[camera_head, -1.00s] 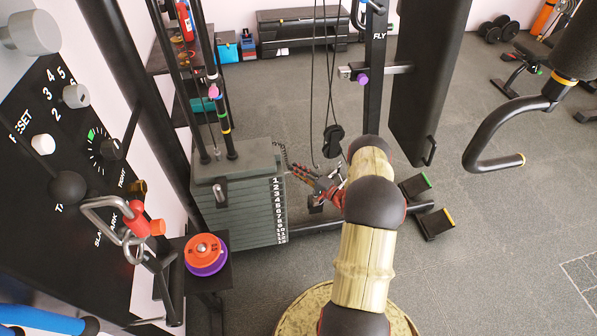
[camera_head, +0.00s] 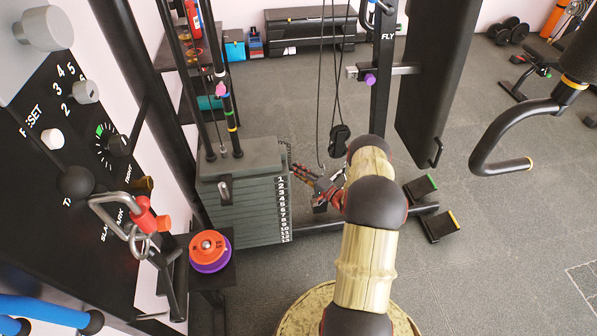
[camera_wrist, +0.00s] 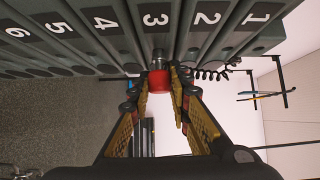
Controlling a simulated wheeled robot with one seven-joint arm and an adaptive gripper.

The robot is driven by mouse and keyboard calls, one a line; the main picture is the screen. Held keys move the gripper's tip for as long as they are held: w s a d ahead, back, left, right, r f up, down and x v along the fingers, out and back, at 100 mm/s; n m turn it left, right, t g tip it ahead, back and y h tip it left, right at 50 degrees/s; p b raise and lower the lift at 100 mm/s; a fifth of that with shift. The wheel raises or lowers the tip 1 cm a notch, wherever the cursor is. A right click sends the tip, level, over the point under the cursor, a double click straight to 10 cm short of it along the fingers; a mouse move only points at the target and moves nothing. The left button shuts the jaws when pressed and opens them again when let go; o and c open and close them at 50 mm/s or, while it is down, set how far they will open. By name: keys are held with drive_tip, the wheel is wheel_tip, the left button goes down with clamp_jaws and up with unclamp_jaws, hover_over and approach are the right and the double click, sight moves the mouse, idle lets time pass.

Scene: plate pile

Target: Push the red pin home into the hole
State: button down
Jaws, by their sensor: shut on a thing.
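The red pin (camera_wrist: 158,82) is between my fingertips in the wrist view, its red head toward me. Its short metal shaft (camera_wrist: 158,56) points at the weight plate marked 3 (camera_wrist: 156,22). A gap shows between head and plate; I cannot tell how deep the tip sits, and the hole is hidden. My gripper (camera_wrist: 160,92) is shut on the pin's head. In the head view my gripper (camera_head: 312,180) is at the right side of the grey weight stack (camera_head: 246,205), beside its number strip (camera_head: 283,208). The pin cannot be made out there.
A dark coiled cord (camera_wrist: 212,73) hangs close to the right of the pin. A hanging cable with a black pulley (camera_head: 339,142) is behind my gripper. A low frame bar (camera_head: 318,226) runs along the floor. Orange and purple discs (camera_head: 209,250) sit on a stand at the left.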

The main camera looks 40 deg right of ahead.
drive_tip(key=shift+w+a, duration=0.15)
drive_tip(key=shift+a, duration=0.15)
drive_tip(key=c, duration=1.6)
unclamp_jaws()
drive_tip(key=s, duration=0.4)
drive_tip(key=s+d, duration=0.1)
drive_tip(key=s, duration=0.7)
drive_tip(key=shift+d, duration=0.3)
